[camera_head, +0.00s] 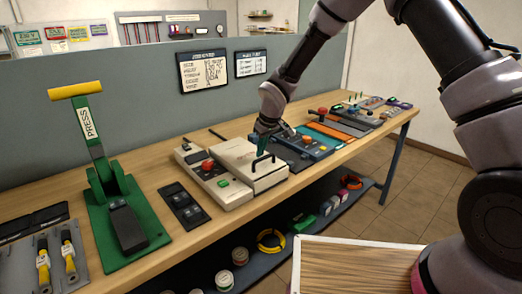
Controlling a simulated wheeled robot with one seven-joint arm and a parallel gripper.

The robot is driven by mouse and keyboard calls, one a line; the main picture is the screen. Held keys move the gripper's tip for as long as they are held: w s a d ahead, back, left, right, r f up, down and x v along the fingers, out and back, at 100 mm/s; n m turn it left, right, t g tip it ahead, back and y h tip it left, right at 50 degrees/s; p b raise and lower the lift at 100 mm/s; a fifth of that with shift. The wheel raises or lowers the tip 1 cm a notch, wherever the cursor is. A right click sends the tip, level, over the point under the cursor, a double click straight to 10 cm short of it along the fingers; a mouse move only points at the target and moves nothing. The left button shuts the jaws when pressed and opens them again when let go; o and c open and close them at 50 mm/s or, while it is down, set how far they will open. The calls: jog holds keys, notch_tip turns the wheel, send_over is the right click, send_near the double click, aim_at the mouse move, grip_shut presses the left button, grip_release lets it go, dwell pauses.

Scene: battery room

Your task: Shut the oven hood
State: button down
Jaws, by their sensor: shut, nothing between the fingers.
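The oven, a cream-white box unit (214,184) with a red knob and a green button, stands on the wooden bench near the middle of the camera_head view. Its hood (247,163), a cream lid with a black handle (264,164), lies at the right side of the unit and looks low and nearly flat. I cannot tell whether it is fully down. My gripper (262,150) is shut and empty, pointing down at the hood's back right, close to the handle. Whether it touches the hood is not clear.
A green press (122,215) with a yellow-topped lever stands left, beside a dark switch panel (184,205). Blue, orange and grey panels fill the bench (215,229) to the right. A lower shelf holds tape rolls and a yellow ring (270,241). A grey partition (140,95) stands behind.

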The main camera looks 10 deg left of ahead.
jog(key=shift+w+a, duration=0.55)
jog(key=v, duration=1)
jog(key=s+d+r+m+t+h, duration=0.1)
jog(key=s+d+r+m, duration=0.15)
jog(key=d+r, duration=0.7)
jog(key=s+d+r+m+t, duration=0.1)
jog(key=d+r+m, duration=0.3)
jog(key=d+r, duration=0.55)
jog(key=s+d+r+m+t, duration=0.1)
jog(key=s+d+r+m, duration=0.2)
jog(key=s+d, duration=0.5)
jog(key=s+d+r+m+t, duration=0.1)
jog(key=s+d+r+m, duration=0.2)
jog(key=s+d, duration=0.5)
jog(key=s+m, duration=0.1)
jog(key=s, duration=0.1)
jog(key=shift+s+d+r+t, duration=0.2)
jog(key=shift+s+r+t, duration=0.05)
jog(key=shift+r+t, duration=0.15)
jog(key=shift+a, duration=0.15)
